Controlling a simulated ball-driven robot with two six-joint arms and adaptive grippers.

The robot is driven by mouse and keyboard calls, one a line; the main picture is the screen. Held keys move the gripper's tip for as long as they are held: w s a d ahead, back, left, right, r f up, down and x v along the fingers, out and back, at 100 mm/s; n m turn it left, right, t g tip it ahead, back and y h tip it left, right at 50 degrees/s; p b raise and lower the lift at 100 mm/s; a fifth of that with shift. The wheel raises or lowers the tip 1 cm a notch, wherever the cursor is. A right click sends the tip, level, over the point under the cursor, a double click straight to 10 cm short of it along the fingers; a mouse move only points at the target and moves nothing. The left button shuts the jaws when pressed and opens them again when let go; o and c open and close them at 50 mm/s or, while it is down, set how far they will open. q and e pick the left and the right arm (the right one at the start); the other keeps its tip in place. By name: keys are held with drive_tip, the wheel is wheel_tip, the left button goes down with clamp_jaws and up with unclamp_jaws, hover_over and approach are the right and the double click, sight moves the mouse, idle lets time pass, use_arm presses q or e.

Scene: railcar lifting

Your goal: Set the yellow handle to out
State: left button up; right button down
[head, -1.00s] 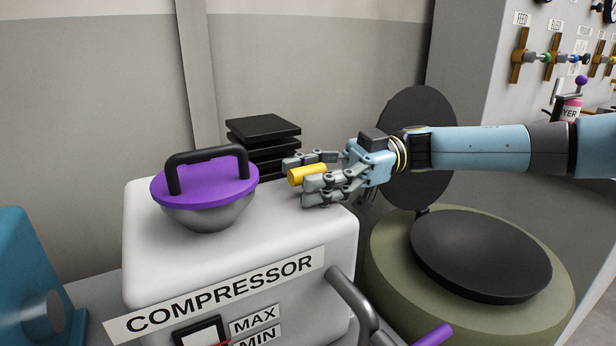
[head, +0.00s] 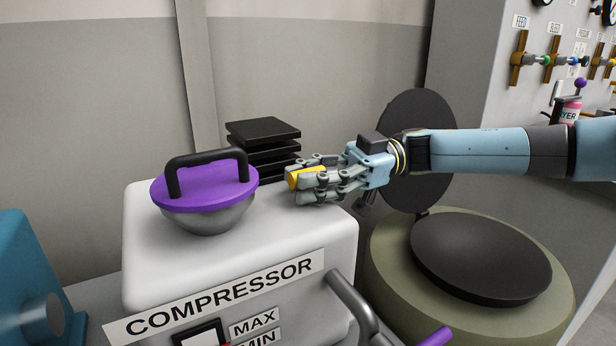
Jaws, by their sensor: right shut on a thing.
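The yellow handle (head: 297,178) is a short cylinder above the back right part of the white compressor (head: 150,270). My right gripper (head: 318,180) comes in from the right and is shut on the yellow handle. Its fingers cover much of the handle, and only the left end and a strip show. What the handle is fixed to is hidden behind the fingers. My left gripper is not in view.
A purple lid with a black handle (head: 205,187) sits on the compressor to the left. Black stacked plates (head: 263,130) stand behind. A green drum (head: 390,285) with a black lid stands at right. A panel with valves (head: 520,57) is at far right.

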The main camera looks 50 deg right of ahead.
sight(310, 169)
wheel_tip(310, 169, up, 10)
drive_tip(key=p, duration=0.7)
drive_tip(key=shift+f+p, duration=0.15)
drive_tip(key=shift+p, duration=0.15)
drive_tip(key=shift+w+f, duration=0.1)
drive_tip(key=c, duration=1.1)
unclamp_jaws()
drive_tip(key=shift+d, duration=0.1)
drive_tip(key=v, duration=1.2)
